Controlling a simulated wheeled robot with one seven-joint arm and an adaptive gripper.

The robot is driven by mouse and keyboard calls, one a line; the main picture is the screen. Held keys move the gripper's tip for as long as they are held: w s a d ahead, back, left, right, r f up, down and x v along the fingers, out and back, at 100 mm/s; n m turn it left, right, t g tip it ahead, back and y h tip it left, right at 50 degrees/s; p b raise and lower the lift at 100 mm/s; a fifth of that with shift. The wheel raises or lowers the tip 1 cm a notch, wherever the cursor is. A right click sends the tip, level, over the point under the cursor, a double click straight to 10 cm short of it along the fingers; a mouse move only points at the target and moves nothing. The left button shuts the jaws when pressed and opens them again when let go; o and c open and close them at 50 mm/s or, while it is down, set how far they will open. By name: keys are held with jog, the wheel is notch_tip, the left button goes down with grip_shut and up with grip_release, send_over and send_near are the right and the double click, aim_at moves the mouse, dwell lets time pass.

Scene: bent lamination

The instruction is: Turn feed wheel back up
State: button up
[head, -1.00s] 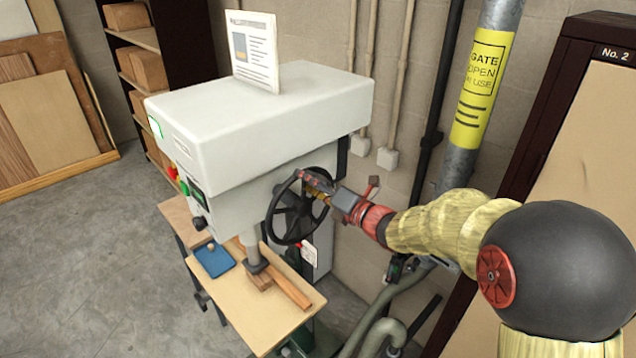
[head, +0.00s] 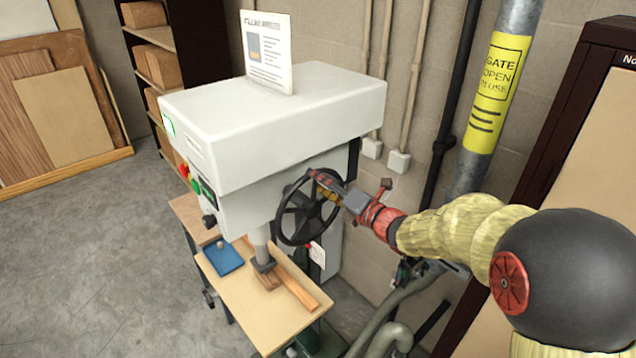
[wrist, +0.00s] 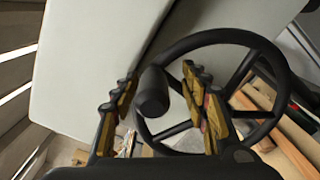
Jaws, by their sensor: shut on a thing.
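The feed wheel (head: 292,226) is a black spoked handwheel on the right side of the white drill press (head: 270,120). In the wrist view, its rim and spokes (wrist: 268,62) fill the right half. My gripper (head: 326,184) is at the upper right of the wheel's rim. In the wrist view, the fingers of my gripper (wrist: 160,80) lie on both sides of the wheel's dark round handle (wrist: 153,92), shut on it. The exact contact is hard to see.
Below is a wooden table (head: 258,318) with a blue tray (head: 223,258) and wood strips (head: 297,290). A grey duct (head: 488,130) with a yellow label and a dark cabinet (head: 560,120) stand to the right. Open floor (head: 90,260) lies left.

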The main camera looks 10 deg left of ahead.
aim_at(342, 184)
jog(key=s+d, duration=0.1)
jog(key=d, duration=0.1)
jog(key=s+d+r, duration=0.1)
jog(key=d, duration=0.1)
jog(key=s+d, duration=0.1)
jog(key=d, duration=0.1)
jog(key=shift+s+r, duration=0.15)
jog(key=shift+r, duration=0.2)
jog(key=s+d, duration=0.1)
jog(key=s+d+f, duration=0.1)
jog(key=s, duration=0.1)
jog(key=s+d, duration=0.1)
jog(key=shift+s+f, duration=0.25)
jog(key=shift+s, duration=0.1)
